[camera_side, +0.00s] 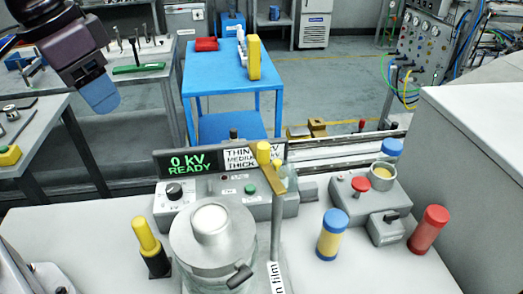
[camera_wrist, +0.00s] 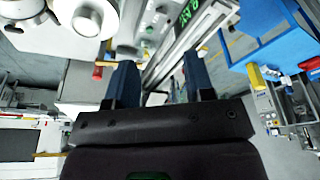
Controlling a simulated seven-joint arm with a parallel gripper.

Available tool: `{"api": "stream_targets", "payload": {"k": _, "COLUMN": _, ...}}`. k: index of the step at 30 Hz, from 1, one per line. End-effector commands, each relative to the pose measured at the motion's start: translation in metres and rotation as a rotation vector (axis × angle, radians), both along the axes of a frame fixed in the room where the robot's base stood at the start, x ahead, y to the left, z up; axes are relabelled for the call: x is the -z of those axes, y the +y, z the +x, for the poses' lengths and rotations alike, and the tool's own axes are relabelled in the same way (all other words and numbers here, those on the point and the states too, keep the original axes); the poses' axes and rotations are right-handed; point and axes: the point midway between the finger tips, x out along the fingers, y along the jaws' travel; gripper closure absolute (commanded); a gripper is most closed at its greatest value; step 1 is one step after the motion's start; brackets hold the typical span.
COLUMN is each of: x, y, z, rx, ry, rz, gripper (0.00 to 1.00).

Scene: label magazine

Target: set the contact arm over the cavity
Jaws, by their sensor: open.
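The contact arm (camera_side: 270,163) looks like a brass-coloured bar with a yellow knob, on top of an upright grey post (camera_side: 276,215). It points back and left, toward the display, not over the round metal chamber (camera_side: 213,252). The cavity seems to be at the chamber's top, where a pale round piece (camera_side: 210,219) sits; its inside is hidden. My gripper (camera_side: 103,98) is high at the upper left of the side view, well away from both. In the wrist view its two dark blue fingers (camera_wrist: 160,82) are apart with nothing held between them.
A blue-and-yellow cylinder (camera_side: 332,235), a red cylinder (camera_side: 428,230) and a grey box with a red button (camera_side: 361,184) stand to the right.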

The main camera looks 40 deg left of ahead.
Motion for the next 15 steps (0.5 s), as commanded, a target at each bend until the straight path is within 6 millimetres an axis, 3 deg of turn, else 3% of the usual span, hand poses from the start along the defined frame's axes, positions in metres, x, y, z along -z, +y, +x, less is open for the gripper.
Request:
{"api": "stream_targets", "payload": {"k": 3, "x": 0.003, "y": -0.038, "z": 0.043, "rx": 0.062, "ry": 0.074, "rz": 0.016, "gripper": 0.52}}
{"api": "stream_targets", "payload": {"k": 9, "x": 0.017, "y": -0.107, "z": 0.104, "rx": 0.129, "ry": 0.178, "rz": 0.044, "gripper": 0.52}}
{"api": "stream_targets", "payload": {"k": 15, "x": 0.025, "y": -0.159, "z": 0.143, "rx": 0.139, "ry": 0.237, "rz": 0.064, "gripper": 0.52}}
